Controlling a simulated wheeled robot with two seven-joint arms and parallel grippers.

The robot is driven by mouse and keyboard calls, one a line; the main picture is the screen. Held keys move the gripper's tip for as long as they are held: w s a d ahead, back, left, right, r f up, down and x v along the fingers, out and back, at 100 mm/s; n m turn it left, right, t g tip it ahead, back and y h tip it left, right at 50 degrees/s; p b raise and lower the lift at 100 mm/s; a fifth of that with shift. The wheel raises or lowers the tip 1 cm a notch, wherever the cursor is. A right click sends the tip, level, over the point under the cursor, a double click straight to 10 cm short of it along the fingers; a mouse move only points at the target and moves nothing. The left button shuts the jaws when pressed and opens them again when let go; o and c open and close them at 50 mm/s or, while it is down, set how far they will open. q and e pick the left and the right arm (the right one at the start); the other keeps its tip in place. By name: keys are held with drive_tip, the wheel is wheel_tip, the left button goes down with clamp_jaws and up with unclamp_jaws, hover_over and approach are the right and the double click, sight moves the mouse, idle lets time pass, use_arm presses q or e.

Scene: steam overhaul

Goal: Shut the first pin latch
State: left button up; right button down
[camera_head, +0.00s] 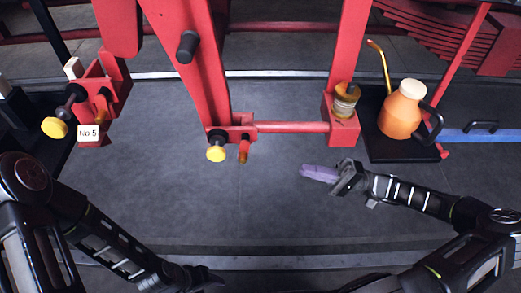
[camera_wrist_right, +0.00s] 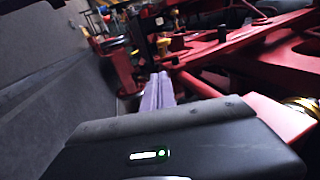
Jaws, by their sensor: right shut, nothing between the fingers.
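A pin latch with a yellow knob (camera_head: 216,153) and a short red-brown handle (camera_head: 244,152) sits at the foot of the red post (camera_head: 205,85), near the middle of the head view. A similar yellow-knobbed pin (camera_head: 55,127) is at the left, beside a tag reading "No 5" (camera_head: 88,133). I cannot tell which is the first latch. My right gripper (camera_head: 319,173) has its purple fingers shut and empty, right of the middle latch and apart from it. The fingers also show in the wrist view (camera_wrist_right: 158,92). My left gripper (camera_head: 207,278) is low in the head view; its fingers are unclear.
A red bar (camera_head: 292,127) runs from the middle latch to a red block with a brass and glass cup (camera_head: 345,100). An orange oil can (camera_head: 400,110) stands on a black tray (camera_head: 372,143) at the right. The grey floor (camera_head: 170,190) between the arms is clear.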

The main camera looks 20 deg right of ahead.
drive_tip(key=shift+s+a+r+n, duration=0.15)
drive_tip(key=shift+s+r+n, duration=0.15)
drive_tip(key=shift+s+n, duration=0.1)
drive_tip(key=shift+a+g, duration=0.1)
drive_tip(key=shift+g, duration=0.3)
drive_tip(key=p, duration=0.4)
approach(244, 154)
drive_tip(key=a, duration=0.6)
drive_tip(key=shift+w+r, duration=0.3)
drive_tip(key=shift+r, duration=0.15)
drive_tip(key=shift+a+b, duration=0.1)
drive_tip(key=shift+b, duration=0.2)
